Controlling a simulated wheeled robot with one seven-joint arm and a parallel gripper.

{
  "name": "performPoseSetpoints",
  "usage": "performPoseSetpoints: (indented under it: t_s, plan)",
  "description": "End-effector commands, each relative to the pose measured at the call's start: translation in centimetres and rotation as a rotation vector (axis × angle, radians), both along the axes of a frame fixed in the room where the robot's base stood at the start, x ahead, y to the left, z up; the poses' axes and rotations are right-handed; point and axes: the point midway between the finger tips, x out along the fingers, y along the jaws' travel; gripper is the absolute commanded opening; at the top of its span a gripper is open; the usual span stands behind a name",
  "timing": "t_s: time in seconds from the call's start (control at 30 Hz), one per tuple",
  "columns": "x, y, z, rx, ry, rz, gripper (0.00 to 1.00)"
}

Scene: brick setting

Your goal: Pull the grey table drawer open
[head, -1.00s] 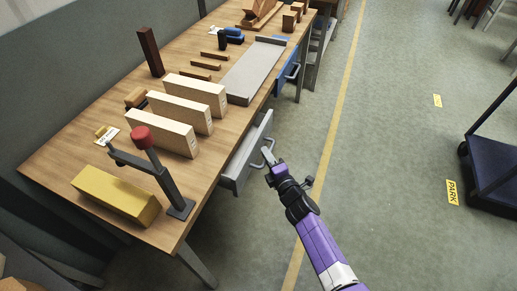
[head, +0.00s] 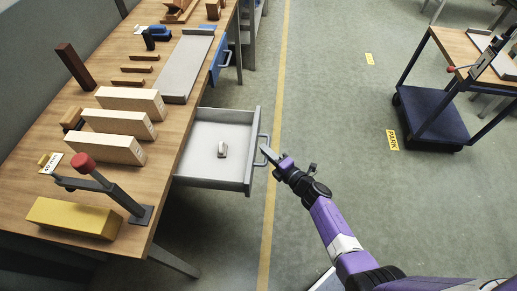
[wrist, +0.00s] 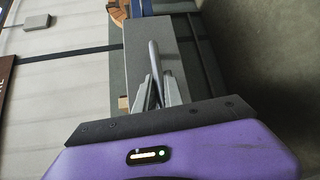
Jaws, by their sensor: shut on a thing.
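The grey table drawer (head: 248,122) stands well out from under the wooden workbench, and its pale inside shows in the head view. A small metal-and-brown object (head: 222,150) lies on the drawer floor. My gripper (head: 267,152) is at the drawer's front, at its grey bar handle (head: 264,139). In the wrist view my gripper's fingers (wrist: 158,95) are shut around the handle (wrist: 155,62). The drawer front (wrist: 150,35) also shows there, behind the handle. The exact finger contact is hard to see in the head view.
The workbench top (head: 165,120) holds pale wooden blocks (head: 130,101), a yellow block (head: 74,217) and a red-knobbed clamp (head: 100,180). A blue drawer (head: 220,58) is farther along the bench. A blue cart (head: 432,118) stands at right. The floor between is clear.

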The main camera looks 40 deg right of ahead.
Motion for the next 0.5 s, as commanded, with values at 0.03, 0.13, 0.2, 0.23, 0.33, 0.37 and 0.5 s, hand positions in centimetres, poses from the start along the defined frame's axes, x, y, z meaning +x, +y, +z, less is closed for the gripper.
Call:
performPoseSetpoints:
  t_s: [0.03, 0.13, 0.2, 0.23, 0.33, 0.37, 0.5]
  plan:
    - [-0.2, -0.12, -0.09, 0.001, 0.002, 0.0, 0.0]
    - [-0.3, -0.22, -0.13, 0.001, 0.003, -0.001, 0.0]
    - [-0.31, -0.22, -0.14, 0.0, 0.002, 0.0, 0.0]
    - [-0.3, -0.22, -0.14, 0.0, 0.002, 0.0, 0.0]
    - [-0.29, -0.21, -0.14, 0.0, 0.002, 0.0, 0.0]
    - [-0.29, -0.21, -0.14, 0.0, 0.002, 0.0, 0.0]
    - [-0.27, -0.21, -0.14, 0.0, 0.002, 0.0, 0.28]
